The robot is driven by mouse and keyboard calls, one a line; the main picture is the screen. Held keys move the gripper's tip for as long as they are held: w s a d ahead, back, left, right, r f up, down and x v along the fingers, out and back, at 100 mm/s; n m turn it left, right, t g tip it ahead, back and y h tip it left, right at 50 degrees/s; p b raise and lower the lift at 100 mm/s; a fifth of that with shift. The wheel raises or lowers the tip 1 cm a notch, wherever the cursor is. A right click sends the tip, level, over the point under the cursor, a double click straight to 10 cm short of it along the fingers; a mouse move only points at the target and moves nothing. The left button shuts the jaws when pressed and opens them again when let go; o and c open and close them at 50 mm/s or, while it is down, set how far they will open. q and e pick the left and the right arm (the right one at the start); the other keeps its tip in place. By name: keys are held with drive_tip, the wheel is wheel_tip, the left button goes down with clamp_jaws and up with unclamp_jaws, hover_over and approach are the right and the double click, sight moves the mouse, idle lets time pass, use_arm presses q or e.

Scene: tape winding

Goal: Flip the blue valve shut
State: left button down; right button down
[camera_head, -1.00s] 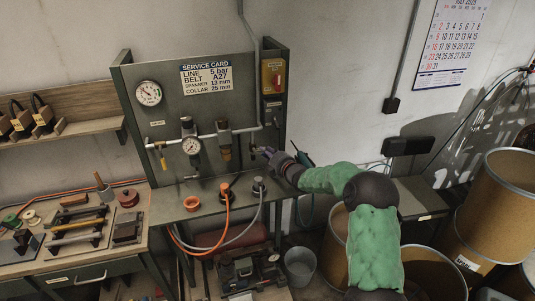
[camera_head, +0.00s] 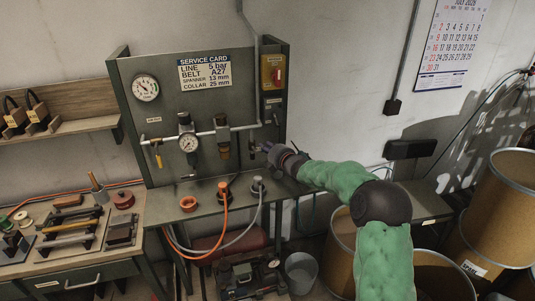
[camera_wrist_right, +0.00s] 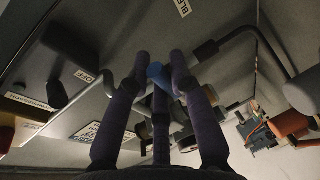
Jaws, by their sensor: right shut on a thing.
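The blue valve shows in the right wrist view as a small blue end (camera_wrist_right: 155,71) between my fingertips. In the head view it is hidden behind or inside my right gripper (camera_head: 267,148), at the right end of the white pipe (camera_head: 205,133) on the grey panel. My right gripper, with dark purple fingers, also fills the middle of the right wrist view (camera_wrist_right: 157,60) and is shut on the blue piece. How far the valve is turned cannot be told. My left gripper is not in view.
A pressure gauge (camera_head: 188,142) and a yellow handle (camera_head: 158,158) sit along the pipe to the left. A yellow box with a red switch (camera_head: 273,75) is above my gripper. The shelf below holds an orange fitting (camera_head: 223,190) and a grey fitting (camera_head: 257,186) with hoses.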

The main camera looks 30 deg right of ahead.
drive_tip(key=c, duration=1.1)
unclamp_jaws()
drive_tip(key=shift+s, duration=0.1)
drive_tip(key=s, duration=0.4)
drive_tip(key=s+r, duration=0.1)
drive_tip(key=s, duration=0.2)
drive_tip(key=s+r, duration=0.1)
drive_tip(key=s, duration=0.3)
drive_tip(key=shift+s+a+r, duration=0.15)
drive_tip(key=shift+s, duration=0.15)
